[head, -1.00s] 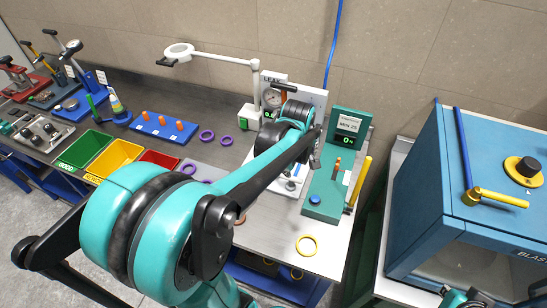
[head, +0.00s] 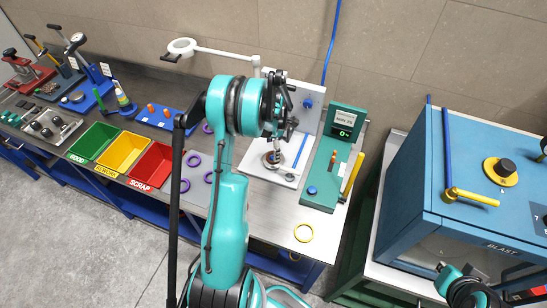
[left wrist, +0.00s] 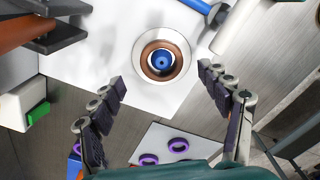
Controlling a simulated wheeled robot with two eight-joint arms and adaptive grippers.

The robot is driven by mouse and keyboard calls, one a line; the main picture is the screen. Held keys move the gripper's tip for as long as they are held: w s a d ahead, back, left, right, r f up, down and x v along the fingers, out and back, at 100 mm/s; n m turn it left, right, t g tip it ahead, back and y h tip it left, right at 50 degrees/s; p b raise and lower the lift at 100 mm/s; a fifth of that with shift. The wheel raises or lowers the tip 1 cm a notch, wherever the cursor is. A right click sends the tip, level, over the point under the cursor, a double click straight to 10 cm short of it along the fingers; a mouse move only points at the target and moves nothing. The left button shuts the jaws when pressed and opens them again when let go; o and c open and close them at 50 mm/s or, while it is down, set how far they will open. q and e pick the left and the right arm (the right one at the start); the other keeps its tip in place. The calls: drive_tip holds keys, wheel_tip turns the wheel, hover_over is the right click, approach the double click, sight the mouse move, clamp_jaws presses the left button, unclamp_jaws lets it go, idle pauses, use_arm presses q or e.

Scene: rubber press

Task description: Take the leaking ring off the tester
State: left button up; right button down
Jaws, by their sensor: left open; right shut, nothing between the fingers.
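The leak tester is a white base (head: 255,173) with an upright back panel on the bench. A brown ring (left wrist: 148,66) lies on its round white seat (left wrist: 139,44), around a blue centre (left wrist: 162,62). The ring also shows in the head view (head: 269,160), partly behind my gripper. My left gripper (left wrist: 162,80) is open and empty above the tester, with the ring beyond and between its fingertips, apart from them. In the head view the left gripper (head: 283,122) hides the tester's gauge. My right arm (head: 467,288) shows at the lower right, with no object held.
Green (head: 84,148), yellow (head: 115,158) and red SCRAP (head: 143,172) bins stand left. Several purple rings (head: 194,161) lie on a pale mat. A magnifier (head: 182,47) overhangs behind.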

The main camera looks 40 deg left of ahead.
use_arm(q)
wheel_tip(320, 180, down, 4)
drive_tip(key=shift+d, duration=0.15)
drive_tip(key=c, duration=1.1)
drive_tip(key=shift+r, duration=0.1)
